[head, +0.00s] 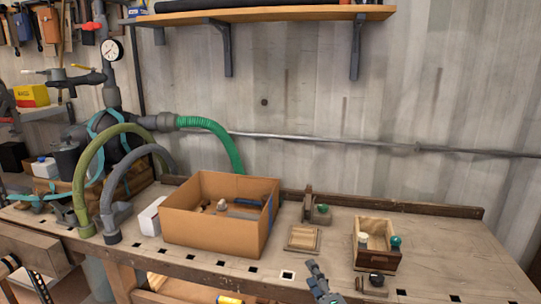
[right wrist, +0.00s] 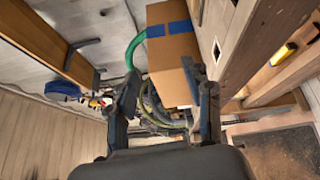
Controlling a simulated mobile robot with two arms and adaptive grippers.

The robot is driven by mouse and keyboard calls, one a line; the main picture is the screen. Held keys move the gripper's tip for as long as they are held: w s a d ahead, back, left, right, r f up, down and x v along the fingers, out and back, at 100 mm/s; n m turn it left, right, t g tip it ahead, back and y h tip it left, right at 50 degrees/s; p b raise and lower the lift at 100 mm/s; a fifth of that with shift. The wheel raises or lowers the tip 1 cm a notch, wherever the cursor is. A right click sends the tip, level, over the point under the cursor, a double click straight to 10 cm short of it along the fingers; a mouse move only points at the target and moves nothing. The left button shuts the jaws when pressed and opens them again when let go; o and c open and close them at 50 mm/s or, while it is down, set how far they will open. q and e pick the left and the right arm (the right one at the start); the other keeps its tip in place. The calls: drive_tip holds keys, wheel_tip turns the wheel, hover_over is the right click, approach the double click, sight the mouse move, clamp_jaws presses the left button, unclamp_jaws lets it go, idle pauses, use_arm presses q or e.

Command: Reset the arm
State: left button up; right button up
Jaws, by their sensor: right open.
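My right gripper (head: 317,277) shows at the bottom edge of the head view, in front of the bench and to the right of the cardboard box (head: 212,227). In the right wrist view, its two dark fingers (right wrist: 160,75) stand apart with nothing held between them. The cardboard box (right wrist: 172,55) with blue tape lies beyond the fingertips there. My left gripper cannot be made out in the head view.
The workbench (head: 330,262) carries a small wooden box (head: 366,261), a flat wooden piece (head: 303,238) and a dark round item (head: 376,279). Green and grey hoses (head: 100,150) arch at the left. A shelf (head: 270,17) hangs above. The bench's right end is mostly clear.

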drive_tip(key=s+d+f+m+g+h, duration=0.35)
drive_tip(key=s+f+m, duration=0.3)
drive_tip(key=s, duration=0.25)
drive_tip(key=s+d+f+m+g+h, duration=0.2)
drive_tip(key=s+d+f+m+g, duration=0.25)
drive_tip(key=s+m, duration=0.4)
drive_tip(key=s+d+f+m+g, duration=0.1)
drive_tip(key=s+f+m+g, duration=0.15)
drive_tip(key=s, duration=0.75)
drive_tip(key=s+d+f+m+g, duration=0.1)
drive_tip(key=s+m+g, duration=0.2)
drive_tip(key=s, duration=0.7)
wheel_tip(320, 180, down, 24)
drive_tip(key=s+g+p, duration=0.2)
drive_tip(key=s+d+f+p, duration=0.1)
drive_tip(key=s+d+f, duration=0.1)
drive_tip(key=s+f, duration=1.3)
drive_tip(key=shift+s+d+g, duration=0.3)
drive_tip(key=shift+s+g, duration=0.15)
drive_tip(key=shift+s, duration=0.35)
drive_tip(key=shift+n+y, duration=0.25)
